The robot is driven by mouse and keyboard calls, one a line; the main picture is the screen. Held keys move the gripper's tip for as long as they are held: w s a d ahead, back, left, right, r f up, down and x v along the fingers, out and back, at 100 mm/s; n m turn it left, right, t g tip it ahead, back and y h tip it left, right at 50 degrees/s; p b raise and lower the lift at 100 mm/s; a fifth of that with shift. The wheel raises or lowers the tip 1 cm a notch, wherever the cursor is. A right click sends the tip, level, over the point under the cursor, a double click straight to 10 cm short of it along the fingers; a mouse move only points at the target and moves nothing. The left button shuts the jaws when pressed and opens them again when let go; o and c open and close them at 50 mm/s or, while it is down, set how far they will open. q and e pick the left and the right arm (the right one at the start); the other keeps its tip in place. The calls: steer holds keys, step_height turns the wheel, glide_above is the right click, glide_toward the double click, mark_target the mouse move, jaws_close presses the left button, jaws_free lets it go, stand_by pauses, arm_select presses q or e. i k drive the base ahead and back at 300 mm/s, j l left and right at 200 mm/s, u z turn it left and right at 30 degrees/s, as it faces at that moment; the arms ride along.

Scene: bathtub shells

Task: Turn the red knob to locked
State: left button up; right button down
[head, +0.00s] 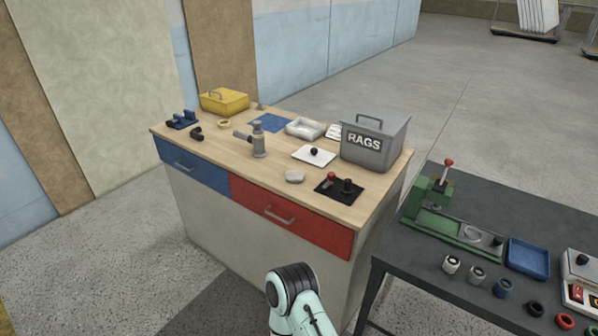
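A small red knob (332,177) stands on a black plate (326,190) near the front right of the wooden worktop. A black knob (347,186) stands beside it on the same plate. The red knob is too small here to read its position or any marking. Neither of my grippers is in view. Only part of one of my arms, mint green with a black joint, shows at the bottom centre, in front of the cabinet and well apart from the knob.
The worktop (210,150) also bears a grey RAGS bin (384,150) behind the knob plate, a white plate with a black knob (314,152), a grey valve-like fitting (259,140) and a yellow box (224,100). A dark table with a green press (440,225) stands at right.

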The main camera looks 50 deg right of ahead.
mark_target(331, 176)
steer(key=z, duration=2)
steer(key=i+j+u, duration=0.1)
steer(key=i+j, duration=0.3)
steer(key=i, duration=0.05)
